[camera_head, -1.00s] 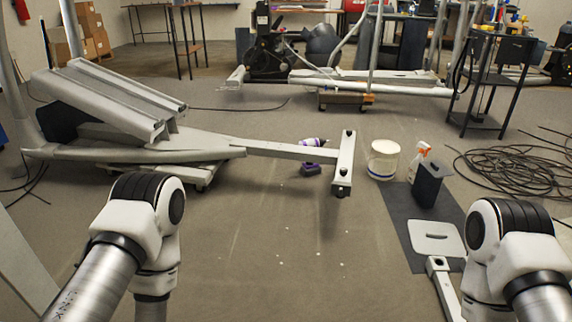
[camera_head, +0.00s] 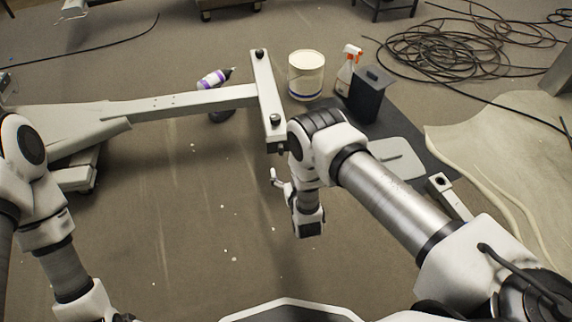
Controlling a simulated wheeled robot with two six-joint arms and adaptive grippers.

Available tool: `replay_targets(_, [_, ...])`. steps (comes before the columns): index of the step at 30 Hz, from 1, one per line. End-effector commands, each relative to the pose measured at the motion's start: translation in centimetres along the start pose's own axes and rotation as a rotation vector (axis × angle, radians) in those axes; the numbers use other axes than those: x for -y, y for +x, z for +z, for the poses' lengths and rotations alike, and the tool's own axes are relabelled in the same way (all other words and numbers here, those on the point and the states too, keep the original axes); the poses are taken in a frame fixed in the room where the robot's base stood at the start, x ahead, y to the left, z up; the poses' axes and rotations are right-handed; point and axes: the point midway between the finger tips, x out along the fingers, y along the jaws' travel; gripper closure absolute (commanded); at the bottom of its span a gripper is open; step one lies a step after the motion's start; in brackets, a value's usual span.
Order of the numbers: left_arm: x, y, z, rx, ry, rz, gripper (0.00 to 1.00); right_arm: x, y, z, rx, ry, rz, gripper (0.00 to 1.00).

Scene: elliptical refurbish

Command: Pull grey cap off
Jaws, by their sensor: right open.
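The grey crossbar (camera_head: 266,92) of the elliptical frame lies at the end of a long grey beam (camera_head: 190,102). A dark end cap (camera_head: 280,148) shows at the crossbar's near end, partly beside my right arm, and its grey colour is hard to make out. My right gripper (camera_head: 276,178) is open and empty, just below and apart from that near end. One pale finger shows; the rest is partly hidden by my wrist. My left arm hangs at the left, and its gripper is out of the picture.
A purple-and-white drill (camera_head: 215,80) stands behind the beam. Coiled cable (camera_head: 465,45) lies at upper right. The floor left of my right gripper is clear.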

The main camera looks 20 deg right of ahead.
Motion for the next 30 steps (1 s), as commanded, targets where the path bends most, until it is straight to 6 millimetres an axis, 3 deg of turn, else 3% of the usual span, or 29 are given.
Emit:
replay_targets(4, [0.0, 0.7, 0.0, -0.001, 0.000, 0.000, 0.01, 1.6, 1.8, -2.1, -0.179, 0.029, 0.014, 0.00])
replay_targets(18, [0.1, 4.4, -0.2, -0.005, -0.005, 0.000, 0.01, 1.4, 8.8, -3.5, -0.186, 0.031, 0.015, 0.00])
replay_targets(27, [0.1, 4.3, -0.2, -0.006, -0.006, -0.001, 0.01, 1.4, 9.3, -3.9, -0.183, 0.030, 0.015, 0.00])
replay_targets(30, [0.1, 4.3, -0.2, -0.006, -0.006, -0.001, 0.01, 1.4, 9.3, -3.8, -0.183, 0.030, 0.015, 0.35])
